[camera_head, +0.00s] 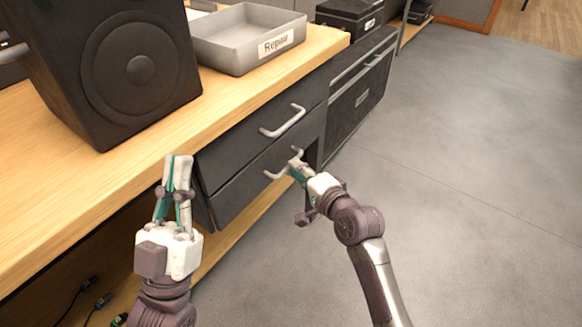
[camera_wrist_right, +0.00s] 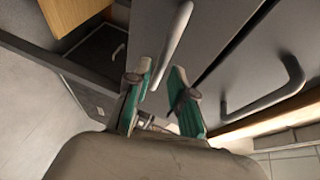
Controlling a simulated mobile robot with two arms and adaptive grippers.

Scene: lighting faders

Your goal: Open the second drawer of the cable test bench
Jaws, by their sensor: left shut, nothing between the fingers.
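The cable test bench has a wooden top and two dark drawers under it. The upper drawer (camera_head: 235,158) has a pale bar handle (camera_head: 283,122). The second drawer (camera_head: 236,194) sits below it with a similar handle (camera_head: 274,175); both fronts look roughly flush. My right gripper (camera_head: 296,168) is at the second drawer's handle, hiding part of it. In the right wrist view its fingers (camera_wrist_right: 160,82) are apart, with a pale handle bar (camera_wrist_right: 174,40) reaching between them; I cannot tell contact. My left gripper (camera_head: 178,160) is shut and empty, pointing up left of the drawers.
A black speaker (camera_head: 135,70) and a grey tray (camera_head: 240,45) labelled "Repair" stand on the bench top. A dark case (camera_head: 360,90) stands right of the drawers. Cables (camera_head: 90,290) lie at lower left. The grey floor at right is clear.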

